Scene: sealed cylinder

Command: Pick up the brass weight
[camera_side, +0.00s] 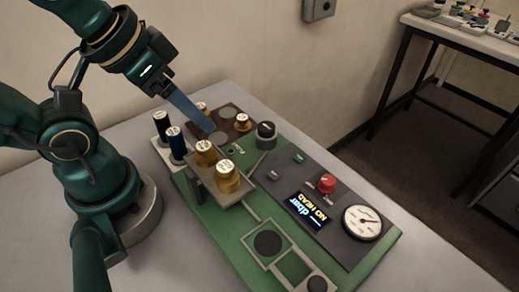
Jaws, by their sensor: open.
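Several brass weights show. Two larger ones, a left one (205,152) and a right one (227,177), stand upright with pale labelled tops on a raised beige tray (212,189). A smaller brass weight (242,121) stands on a brown board (231,110) behind. Another brass piece (202,107) is partly hidden behind my gripper. I cannot tell which weight the task means. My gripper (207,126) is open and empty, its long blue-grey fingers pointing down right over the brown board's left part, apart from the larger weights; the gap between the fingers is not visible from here.
Dark blue cylinders with white tops (177,144) stand left of the beige tray. A black knob (266,131) stands beside the brown board. A dark panel carries a red button (327,183), a lit display (307,210) and a dial gauge (363,222). Grey table surface (130,260) is clear at front left.

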